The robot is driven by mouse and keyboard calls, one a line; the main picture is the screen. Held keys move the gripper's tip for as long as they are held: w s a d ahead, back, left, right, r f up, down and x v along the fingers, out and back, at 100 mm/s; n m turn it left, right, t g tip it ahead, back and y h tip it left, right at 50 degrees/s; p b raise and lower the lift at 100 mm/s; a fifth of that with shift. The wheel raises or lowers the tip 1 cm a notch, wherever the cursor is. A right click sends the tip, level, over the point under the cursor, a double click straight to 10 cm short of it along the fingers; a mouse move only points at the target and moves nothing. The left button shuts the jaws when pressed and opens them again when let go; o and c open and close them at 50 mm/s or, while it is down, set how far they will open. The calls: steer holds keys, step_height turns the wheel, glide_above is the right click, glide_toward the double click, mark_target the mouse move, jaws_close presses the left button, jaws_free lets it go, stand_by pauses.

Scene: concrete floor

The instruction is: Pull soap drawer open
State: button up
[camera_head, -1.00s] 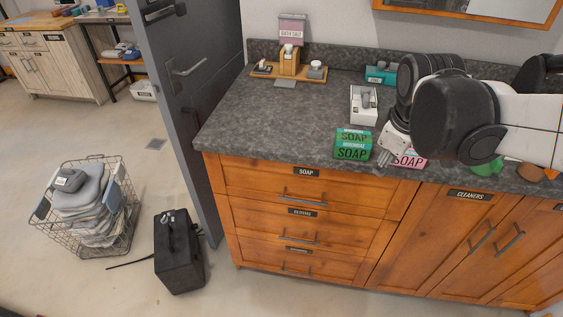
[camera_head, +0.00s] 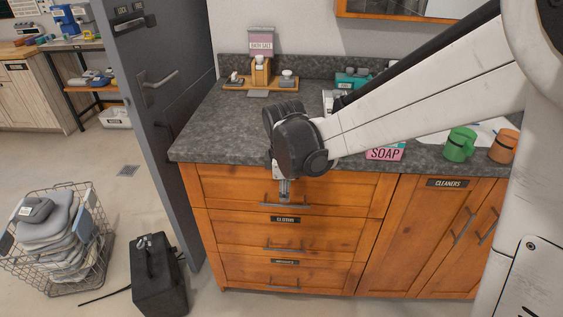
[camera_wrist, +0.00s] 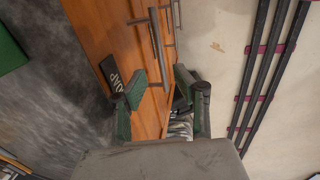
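The soap drawer (camera_head: 345,190) is the top wooden drawer under the dark counter, and it looks shut. Its metal bar handle (camera_head: 300,205) runs along the front; in the wrist view the handle (camera_wrist: 157,42) runs up the picture. The SOAP label (camera_wrist: 111,74) shows beside it there; in the head view my arm hides it. My gripper (camera_head: 284,194) points down in front of the drawer at handle height. In the wrist view its fingers (camera_wrist: 160,92) are apart, with the handle's near end between or just beyond the tips. I cannot tell whether they touch.
Two more drawers (camera_head: 240,233) lie below, with a CLEANERS cabinet (camera_head: 415,225) to the right. A pink soap box (camera_head: 384,153) and green cup (camera_head: 459,145) stand on the counter. A grey door (camera_head: 150,110), black case (camera_head: 158,280) and wire basket (camera_head: 45,250) are at left.

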mark_target(285, 205)
steer(key=f, duration=0.3)
steer(key=w+f+b, duration=0.1)
steer(key=f, duration=0.2)
steer(key=shift+w+f, duration=0.15)
steer(key=shift+f, duration=0.15)
steer(key=shift+c, duration=0.2)
jaws_close()
